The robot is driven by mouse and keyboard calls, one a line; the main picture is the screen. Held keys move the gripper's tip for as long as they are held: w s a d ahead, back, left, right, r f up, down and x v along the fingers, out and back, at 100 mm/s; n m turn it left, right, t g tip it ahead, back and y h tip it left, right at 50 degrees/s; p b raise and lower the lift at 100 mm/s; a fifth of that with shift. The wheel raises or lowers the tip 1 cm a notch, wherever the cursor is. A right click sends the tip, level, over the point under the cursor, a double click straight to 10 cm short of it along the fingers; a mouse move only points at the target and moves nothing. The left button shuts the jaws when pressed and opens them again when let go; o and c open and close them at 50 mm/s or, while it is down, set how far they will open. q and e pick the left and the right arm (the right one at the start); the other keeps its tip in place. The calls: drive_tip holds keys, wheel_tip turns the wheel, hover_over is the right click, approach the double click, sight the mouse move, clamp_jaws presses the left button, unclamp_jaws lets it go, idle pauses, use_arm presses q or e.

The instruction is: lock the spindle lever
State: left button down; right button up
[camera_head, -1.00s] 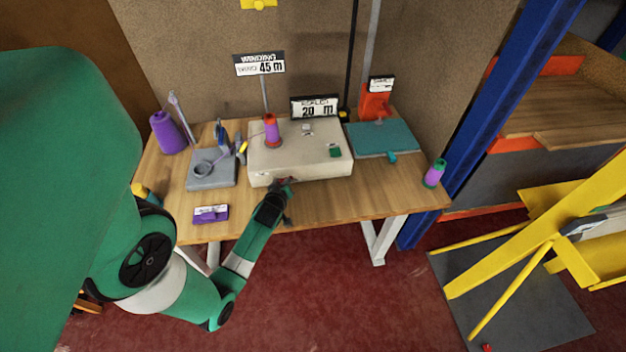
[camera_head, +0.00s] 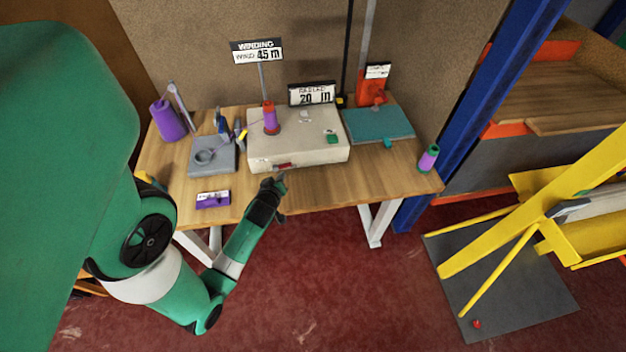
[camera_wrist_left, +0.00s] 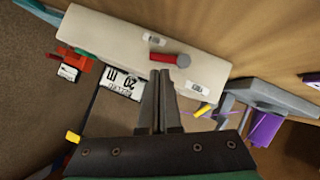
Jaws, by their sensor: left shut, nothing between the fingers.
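The winding machine is a cream box (camera_head: 330,150) on the workbench, with a red spool (camera_head: 270,118) upright on top. A small red lever (camera_head: 284,166) is on its front face. My left gripper (camera_head: 279,181) is just in front of the box, near the lever. Its fingers (camera_wrist_left: 161,74) are shut and empty, tips close to the lever in the picture; contact is not clear. My right gripper is not in view.
A grey fixture (camera_head: 212,157), a purple cone (camera_head: 167,121) and a purple labelled block (camera_head: 213,199) are on the left of the bench. A teal plate (camera_head: 378,124) and a purple-green spool (camera_head: 428,158) are on the right. The bench front right of my gripper is clear.

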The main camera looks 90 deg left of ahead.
use_arm(q)
drive_tip(key=w+v, duration=0.1)
drive_tip(key=v, duration=0.6)
drive_tip(key=shift+r+p, duration=0.35)
drive_tip(key=shift+r, duration=0.05)
drive_tip(key=shift+d, duration=0.1)
